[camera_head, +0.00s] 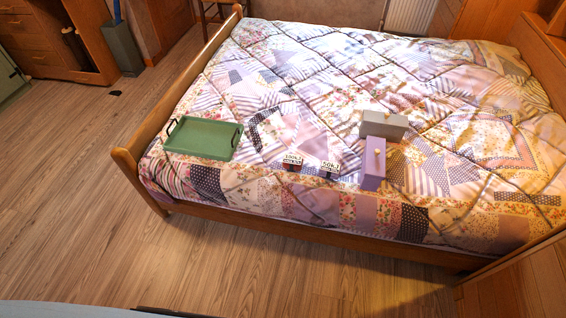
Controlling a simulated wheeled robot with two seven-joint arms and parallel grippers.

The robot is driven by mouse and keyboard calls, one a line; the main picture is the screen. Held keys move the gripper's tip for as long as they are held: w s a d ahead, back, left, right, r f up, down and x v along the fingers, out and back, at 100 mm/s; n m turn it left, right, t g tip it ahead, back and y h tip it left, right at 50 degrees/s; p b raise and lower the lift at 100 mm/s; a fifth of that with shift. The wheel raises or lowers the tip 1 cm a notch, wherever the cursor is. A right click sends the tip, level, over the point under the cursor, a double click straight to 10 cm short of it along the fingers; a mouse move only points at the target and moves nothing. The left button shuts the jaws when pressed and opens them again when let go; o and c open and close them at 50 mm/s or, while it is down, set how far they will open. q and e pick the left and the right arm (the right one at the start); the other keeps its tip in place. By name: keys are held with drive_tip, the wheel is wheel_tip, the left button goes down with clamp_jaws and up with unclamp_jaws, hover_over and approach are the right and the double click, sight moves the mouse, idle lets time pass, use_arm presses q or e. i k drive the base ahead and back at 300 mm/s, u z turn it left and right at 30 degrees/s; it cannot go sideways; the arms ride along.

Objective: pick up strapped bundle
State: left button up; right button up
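On the bed, a grey-beige box (384,125) lies crosswise, and a purple box (373,165) stands just in front of it, with a small dark mark on its front. Whether the two touch I cannot tell. No strap shows clearly, so I cannot tell which thing is the strapped bundle. Two small dark items with white printed labels, a left one (292,162) and a right one (329,169), sit to the left of the purple box. Neither of my grippers is in view.
A green tray (204,138) with dark handles lies on the bed's left part. The patchwork quilt (310,60) is otherwise mostly clear. A wooden bed frame (185,85) edges the left side. The wooden floor (90,200) is open in front and left. Wooden cabinets (520,280) stand at right.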

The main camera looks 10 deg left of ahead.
sight(292, 163)
drive_tip(key=u, duration=2.3)
drive_tip(key=i, duration=1.55)
drive_tip(key=z, duration=2.75)
drive_tip(key=i, duration=0.55)
drive_tip(key=z, duration=0.05)
